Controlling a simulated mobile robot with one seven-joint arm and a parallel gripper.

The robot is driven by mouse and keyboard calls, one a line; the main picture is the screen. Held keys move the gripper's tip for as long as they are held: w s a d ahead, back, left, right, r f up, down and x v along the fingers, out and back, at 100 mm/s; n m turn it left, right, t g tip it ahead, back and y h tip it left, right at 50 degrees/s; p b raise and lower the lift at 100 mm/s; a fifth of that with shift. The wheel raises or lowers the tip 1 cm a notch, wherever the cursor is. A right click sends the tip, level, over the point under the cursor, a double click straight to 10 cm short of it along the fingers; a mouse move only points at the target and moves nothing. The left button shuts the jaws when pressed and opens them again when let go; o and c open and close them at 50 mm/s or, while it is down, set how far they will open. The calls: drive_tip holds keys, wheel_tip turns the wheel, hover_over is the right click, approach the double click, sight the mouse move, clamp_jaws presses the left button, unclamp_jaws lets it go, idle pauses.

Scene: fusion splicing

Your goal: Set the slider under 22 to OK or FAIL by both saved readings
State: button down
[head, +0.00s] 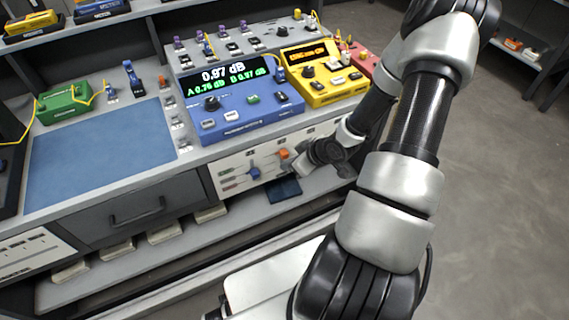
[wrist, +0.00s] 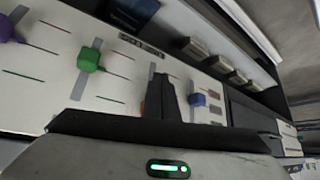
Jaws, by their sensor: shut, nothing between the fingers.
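The slider panel (head: 235,160) is the pale front face of the bench below the meters. In the head view it shows a blue slider knob (head: 254,173) and an orange knob (head: 284,153). In the wrist view a green knob (wrist: 89,58), a purple knob (wrist: 8,28) and a blue knob (wrist: 199,99) stand on slots. No label 22 is readable. The blue meter (head: 245,113) reads 0.97 dB, with A 0.76 dB and B 0.97 dB below. My gripper (wrist: 162,92) is shut and empty, in front of the panel between the green and blue knobs; contact cannot be told.
A yellow meter (head: 328,84) with an orange display stands right of the blue one. A blue mat (head: 100,150) and a green device (head: 64,103) lie left. A drawer (head: 130,214) is below the mat. The floor (head: 500,180) to the right is clear.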

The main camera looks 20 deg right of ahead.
drive_tip(key=shift+f, duration=0.15)
drive_tip(key=s+f+b, duration=0.1)
drive_tip(key=s, duration=0.6)
idle(0.7)
drive_tip(key=shift+d, duration=0.1)
